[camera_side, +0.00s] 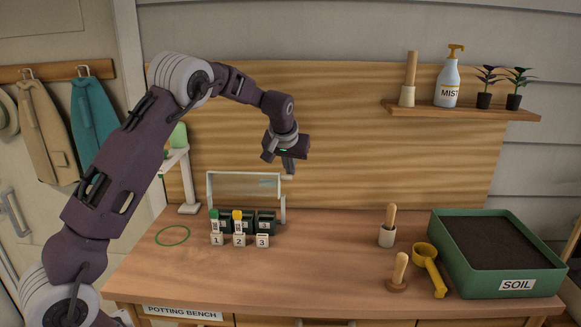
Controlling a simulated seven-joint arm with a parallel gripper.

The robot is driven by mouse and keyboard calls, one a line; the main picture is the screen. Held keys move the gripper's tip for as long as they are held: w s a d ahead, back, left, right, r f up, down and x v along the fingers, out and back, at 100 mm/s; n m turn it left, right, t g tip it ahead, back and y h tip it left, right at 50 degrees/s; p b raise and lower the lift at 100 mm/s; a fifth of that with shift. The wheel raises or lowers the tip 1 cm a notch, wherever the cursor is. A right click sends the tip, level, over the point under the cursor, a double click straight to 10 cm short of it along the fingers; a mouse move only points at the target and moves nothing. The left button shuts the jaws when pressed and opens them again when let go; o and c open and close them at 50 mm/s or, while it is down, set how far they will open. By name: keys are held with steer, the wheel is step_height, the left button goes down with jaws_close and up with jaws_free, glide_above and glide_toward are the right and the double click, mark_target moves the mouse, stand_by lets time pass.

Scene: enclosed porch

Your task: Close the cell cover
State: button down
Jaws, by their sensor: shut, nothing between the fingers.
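The cell cover (243,174) is a clear panel with a pale frame, standing raised behind a row of dark green cells (265,219). A small pale tab sticks out at its upper right corner. The cells carry number tags 1, 2 and 3. A green-capped tube (214,222) stands at cell 1 and a yellow-capped tube (238,221) at cell 2. I see no tube at cell 3. My gripper (289,168) points down, shut and empty, at the cover's upper right corner, close to the tab. I cannot tell whether they touch.
A green ring (172,235) lies left of the cells. A dibber in a pale holder (387,236), a wooden tamper (398,275), a yellow scoop (430,266) and a green soil tray (437,237) stand at right. The bench middle is clear. A shelf (465,111) hangs above.

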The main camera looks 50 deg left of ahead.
steer(key=shift+s+d+t+y, duration=0.2)
steer(key=shift+d+t+y, duration=0.05)
steer(key=shift+t+y, duration=0.05)
